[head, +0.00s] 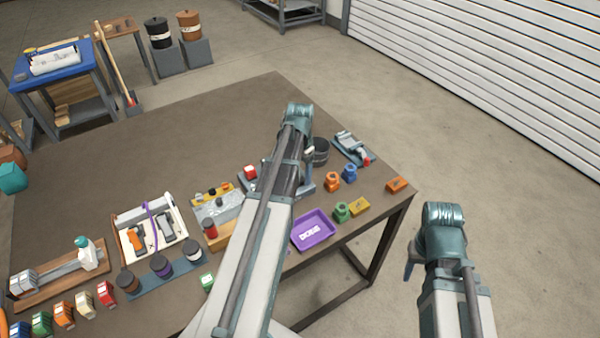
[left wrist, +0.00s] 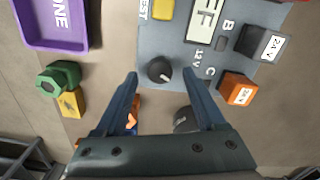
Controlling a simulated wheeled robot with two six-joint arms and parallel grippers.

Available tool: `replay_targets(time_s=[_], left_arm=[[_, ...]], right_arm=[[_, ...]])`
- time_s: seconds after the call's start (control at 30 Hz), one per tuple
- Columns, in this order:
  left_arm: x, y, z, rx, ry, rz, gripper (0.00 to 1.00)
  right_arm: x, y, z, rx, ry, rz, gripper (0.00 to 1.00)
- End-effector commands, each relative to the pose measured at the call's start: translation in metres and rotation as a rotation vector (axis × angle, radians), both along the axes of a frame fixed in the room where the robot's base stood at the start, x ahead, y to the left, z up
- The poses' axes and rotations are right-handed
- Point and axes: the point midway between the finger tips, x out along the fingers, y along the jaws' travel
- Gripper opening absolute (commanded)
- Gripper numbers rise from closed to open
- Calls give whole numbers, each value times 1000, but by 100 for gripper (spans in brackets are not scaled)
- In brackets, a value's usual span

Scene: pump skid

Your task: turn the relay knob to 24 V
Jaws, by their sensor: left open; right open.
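The relay panel (left wrist: 150,45), grey with printed letters, lies below my left gripper (left wrist: 160,78) in the left wrist view. Its round black knob (left wrist: 160,70) sits between the open fingertips, one on each side, with no clear contact. A white mark on the knob points to the lower right in that view. A "12 V" label is printed right of the knob; I cannot make out a 24 V label for it. In the head view my left arm hides the knob, and only a bit of the left gripper (head: 307,186) shows. My right gripper (head: 410,268) is open and empty, beyond the table edge.
A purple "DONE" tray (head: 313,232), green (head: 341,211) and yellow (head: 359,206) parts lie beside the left gripper. Orange (left wrist: 238,88) and grey (left wrist: 263,43) blocks marked 24 V stand close to the panel.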

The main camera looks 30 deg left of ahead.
Motion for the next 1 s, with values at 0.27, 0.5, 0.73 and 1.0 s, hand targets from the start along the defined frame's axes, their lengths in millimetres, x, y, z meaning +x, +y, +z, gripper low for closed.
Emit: replay_targets(time_s=[0.27, 0.5, 0.73, 1.0], left_arm=[[0, 0, 47, 0, 0, 0, 72], [0, 0, 83, 0, 0, 0, 72], [0, 0, 113, 0, 0, 0, 72], [0, 0, 120, 0, 0, -1, 72]], right_arm=[[0, 0, 47, 0, 0, 0, 50], [0, 0, 84, 0, 0, 0, 50], [0, 0, 113, 0, 0, 1, 50], [0, 0, 120, 0, 0, 2, 50]])
